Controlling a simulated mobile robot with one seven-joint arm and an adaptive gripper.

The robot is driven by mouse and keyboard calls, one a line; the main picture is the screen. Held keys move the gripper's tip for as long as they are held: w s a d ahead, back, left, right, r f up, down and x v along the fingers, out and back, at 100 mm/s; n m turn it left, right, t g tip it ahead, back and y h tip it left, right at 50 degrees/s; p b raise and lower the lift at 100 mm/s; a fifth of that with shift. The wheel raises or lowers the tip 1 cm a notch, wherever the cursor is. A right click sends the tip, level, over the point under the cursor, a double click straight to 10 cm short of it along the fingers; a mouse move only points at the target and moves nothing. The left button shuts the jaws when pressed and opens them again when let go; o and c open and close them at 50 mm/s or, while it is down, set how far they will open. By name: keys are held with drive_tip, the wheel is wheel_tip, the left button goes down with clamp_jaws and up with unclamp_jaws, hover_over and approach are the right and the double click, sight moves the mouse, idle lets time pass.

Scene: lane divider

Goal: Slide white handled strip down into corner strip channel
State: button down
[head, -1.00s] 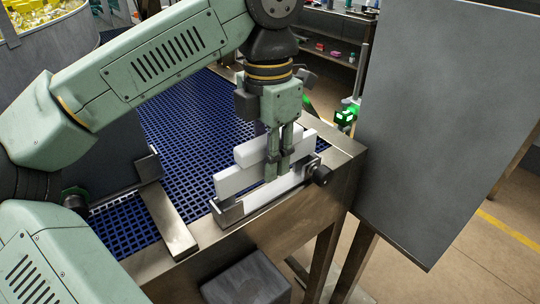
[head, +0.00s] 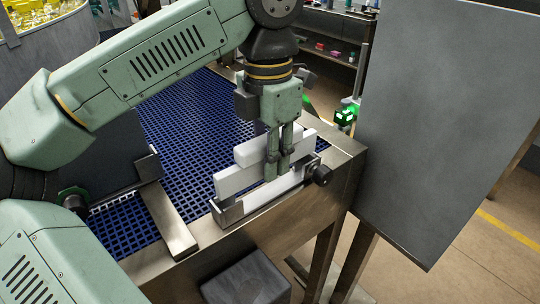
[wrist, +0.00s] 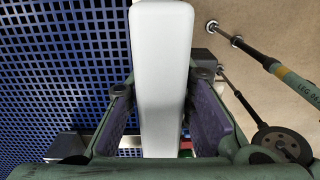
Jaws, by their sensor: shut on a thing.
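The white handled strip (head: 235,181) stands on edge at the near right corner of the blue mesh belt, its raised handle (head: 247,152) on top. My gripper (head: 277,160) is shut on the handle from above. In the wrist view the white handle (wrist: 160,70) runs between the two fingers (wrist: 163,110). The metal corner strip channel (head: 231,214) lies along the table edge with a black knob (head: 321,175) at its right end. The white strip's lower part sits at the channel, behind its front wall; how deep its bottom edge is cannot be seen.
A blue mesh belt (head: 190,110) fills the table top. A metal crossbar (head: 170,222) lies left of the channel. A large grey panel (head: 445,120) stands close on the right. A grey box (head: 247,281) is below the front edge.

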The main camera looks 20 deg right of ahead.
sight(270, 191)
drive_tip(key=shift+f+b, duration=1.75)
drive_tip(key=shift+f, duration=0.55)
drive_tip(key=c, duration=1.3)
unclamp_jaws()
drive_tip(key=shift+r, duration=0.1)
drive_tip(key=r, duration=1.1)
drive_tip(key=shift+w+r, duration=0.2)
drive_tip(key=shift+r, duration=0.2)
